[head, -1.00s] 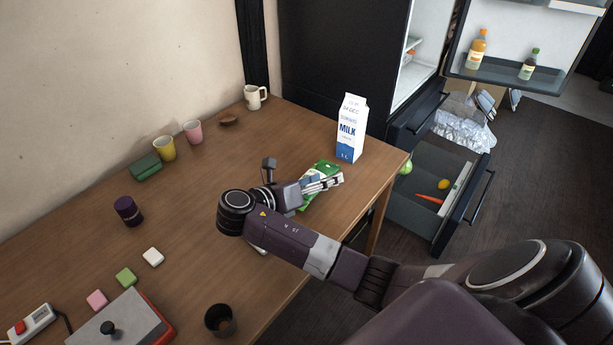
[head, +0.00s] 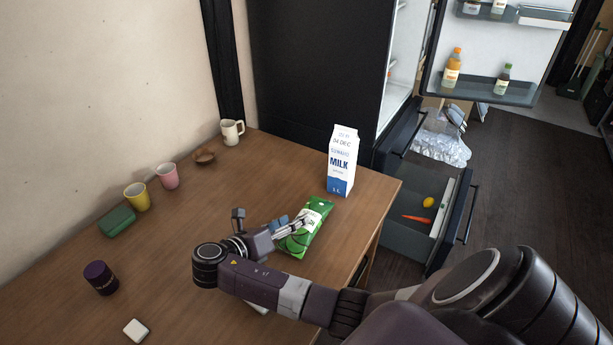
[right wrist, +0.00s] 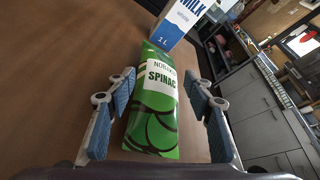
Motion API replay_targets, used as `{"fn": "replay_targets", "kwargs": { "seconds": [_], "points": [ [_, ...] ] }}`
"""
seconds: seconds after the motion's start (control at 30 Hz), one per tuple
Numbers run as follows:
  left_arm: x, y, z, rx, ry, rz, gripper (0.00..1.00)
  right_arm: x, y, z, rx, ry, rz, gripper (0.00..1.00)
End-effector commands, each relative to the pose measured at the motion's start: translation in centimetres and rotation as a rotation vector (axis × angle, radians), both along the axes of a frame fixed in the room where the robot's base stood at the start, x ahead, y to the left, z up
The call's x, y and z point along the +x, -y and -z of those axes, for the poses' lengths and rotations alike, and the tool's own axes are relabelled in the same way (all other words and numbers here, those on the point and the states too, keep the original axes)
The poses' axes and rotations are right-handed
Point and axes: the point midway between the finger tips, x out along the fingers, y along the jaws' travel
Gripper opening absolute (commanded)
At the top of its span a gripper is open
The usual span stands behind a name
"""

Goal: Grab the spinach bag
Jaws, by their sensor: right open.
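The green spinach bag (head: 307,228) lies on the wooden table (head: 215,205) near its right edge, in front of the milk carton. My right gripper (head: 294,226) is over the near part of the bag in the head view. In the right wrist view the bag (right wrist: 158,105) lies lengthwise between the two open fingers of the right gripper (right wrist: 162,110), with its label facing up. The fingers stand to either side of it, and I see a gap on both sides. My left gripper is not in view.
A milk carton (head: 342,161) stands just beyond the bag. Cups (head: 137,197), a green block (head: 117,221) and a purple jar (head: 101,278) are farther left. An open fridge drawer (head: 409,241) holding a carrot is beyond the table's right edge.

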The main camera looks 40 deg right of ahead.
Motion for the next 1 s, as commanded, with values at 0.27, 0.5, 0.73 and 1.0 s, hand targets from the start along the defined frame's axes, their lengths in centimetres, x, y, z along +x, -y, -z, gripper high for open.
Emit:
{"fn": "replay_targets", "kwargs": {
  "seconds": [0.27,0.5,0.73,1.0],
  "points": [
    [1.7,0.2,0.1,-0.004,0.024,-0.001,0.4,0.2,2.0,1.3,-0.001,-0.001,0.003,0.48],
    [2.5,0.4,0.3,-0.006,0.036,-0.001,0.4,0.8,5.9,2.6,-0.001,-0.001,0.001,0.48],
    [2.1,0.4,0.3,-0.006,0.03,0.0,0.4,1.0,7.0,3.0,0.001,0.001,0.0,0.48],
    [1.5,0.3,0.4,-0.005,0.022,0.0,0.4,1.0,7.0,3.0,0.001,0.0,-0.001,0.34]
  ]
}}
